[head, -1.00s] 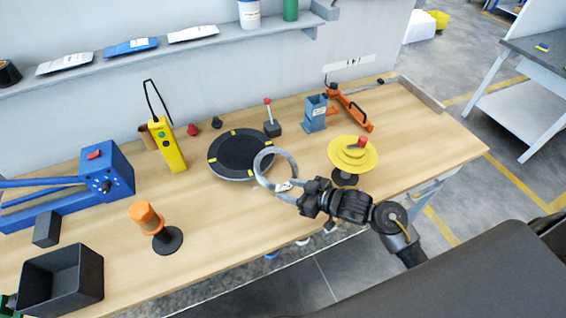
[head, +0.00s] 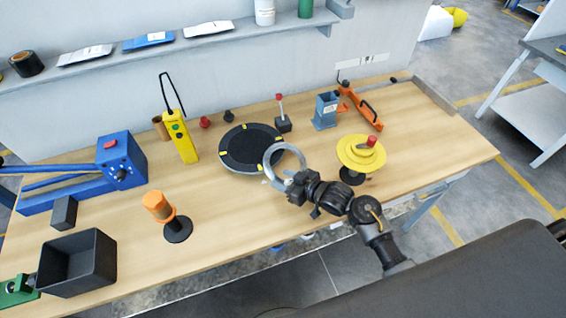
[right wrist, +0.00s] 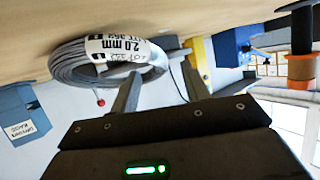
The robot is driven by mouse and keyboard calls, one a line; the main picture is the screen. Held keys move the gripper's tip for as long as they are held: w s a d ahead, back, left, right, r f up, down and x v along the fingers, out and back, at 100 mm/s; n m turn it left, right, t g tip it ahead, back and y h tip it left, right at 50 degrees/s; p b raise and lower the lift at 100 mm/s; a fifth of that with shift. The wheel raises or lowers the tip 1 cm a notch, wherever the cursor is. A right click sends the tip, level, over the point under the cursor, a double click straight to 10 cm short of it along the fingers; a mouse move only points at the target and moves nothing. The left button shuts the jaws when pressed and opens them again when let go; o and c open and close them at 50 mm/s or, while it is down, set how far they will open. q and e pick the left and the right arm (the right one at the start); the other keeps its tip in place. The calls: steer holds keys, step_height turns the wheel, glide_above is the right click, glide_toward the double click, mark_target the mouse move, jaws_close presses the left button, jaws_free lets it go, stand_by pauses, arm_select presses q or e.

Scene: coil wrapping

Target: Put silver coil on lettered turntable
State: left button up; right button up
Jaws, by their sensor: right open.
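The silver coil (head: 301,156) is a ring of grey wire, tilted up at the right edge of the turntable in the head view. The turntable (head: 240,152) is a black disc with yellow marks; I cannot read any letters on it. My right gripper (head: 286,181) is at the coil's near side. In the right wrist view, the coil (right wrist: 75,72) carries a white label reading 2.0 mm, and its labelled end lies by the open fingers of the right gripper (right wrist: 160,92). Whether the coil touches the turntable is unclear. My left gripper is not in view.
A yellow spool (head: 360,155) stands right of the gripper. A lever on a black block (head: 283,124) and a blue-grey holder (head: 325,111) are behind. A yellow control box (head: 180,138), an orange post (head: 160,208) and a black bin (head: 76,264) stand to the left.

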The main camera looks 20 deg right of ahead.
steer(key=shift+x, duration=1.4)
steer(key=shift+c, duration=0.5)
steer(key=shift+r, duration=0.1)
jaws_close()
